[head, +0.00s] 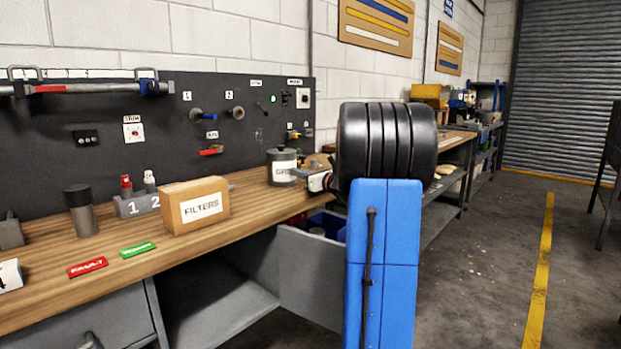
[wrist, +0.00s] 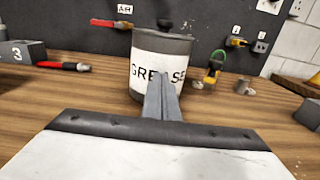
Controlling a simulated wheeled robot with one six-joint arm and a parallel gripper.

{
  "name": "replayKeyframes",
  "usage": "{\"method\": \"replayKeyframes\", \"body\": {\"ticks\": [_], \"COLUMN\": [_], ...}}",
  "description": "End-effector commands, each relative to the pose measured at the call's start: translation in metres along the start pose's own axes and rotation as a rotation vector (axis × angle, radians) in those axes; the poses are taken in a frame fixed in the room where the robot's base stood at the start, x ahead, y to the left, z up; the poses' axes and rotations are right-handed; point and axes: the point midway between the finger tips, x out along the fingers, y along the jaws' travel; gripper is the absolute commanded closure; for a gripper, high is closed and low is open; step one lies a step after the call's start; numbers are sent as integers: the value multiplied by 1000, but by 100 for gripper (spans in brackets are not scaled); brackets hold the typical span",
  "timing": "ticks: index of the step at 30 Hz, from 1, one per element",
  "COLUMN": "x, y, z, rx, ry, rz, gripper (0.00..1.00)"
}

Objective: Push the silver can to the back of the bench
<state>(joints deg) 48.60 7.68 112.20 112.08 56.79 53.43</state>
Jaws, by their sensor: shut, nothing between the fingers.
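A silver-grey can (wrist: 148,110) with a white GREASE label stands upright on the wooden bench (head: 150,228). It fills the centre of the wrist view, and in the head view the can (head: 282,154) stands toward the back, near the dark pegboard. My gripper (wrist: 160,82) is shut and empty, its fingers pointing at the can's front and covering part of the label. I cannot tell whether the fingertips touch the can. In the head view my arm hides much of the gripper.
A FILTERS box (head: 193,205), a dark-lidded grey canister (head: 81,210) and a numbered holder (head: 137,204) stand left on the bench.

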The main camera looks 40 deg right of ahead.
Motion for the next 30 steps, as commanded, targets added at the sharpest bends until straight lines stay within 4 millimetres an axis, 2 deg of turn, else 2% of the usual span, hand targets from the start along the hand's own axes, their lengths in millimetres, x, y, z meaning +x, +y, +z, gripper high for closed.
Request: {"method": "replayKeyframes", "body": {"ticks": [1,6,12,17,30], "x": [14,58,94,101,99], "y": [2,1,1,0,0], "z": [0,-1,0,0,0], "rx": [0,1,0,1,1], "ry": [-1,0,-1,0,0], "rz": [5,3,2,0,1], "gripper": [100,100,100,100,100]}}
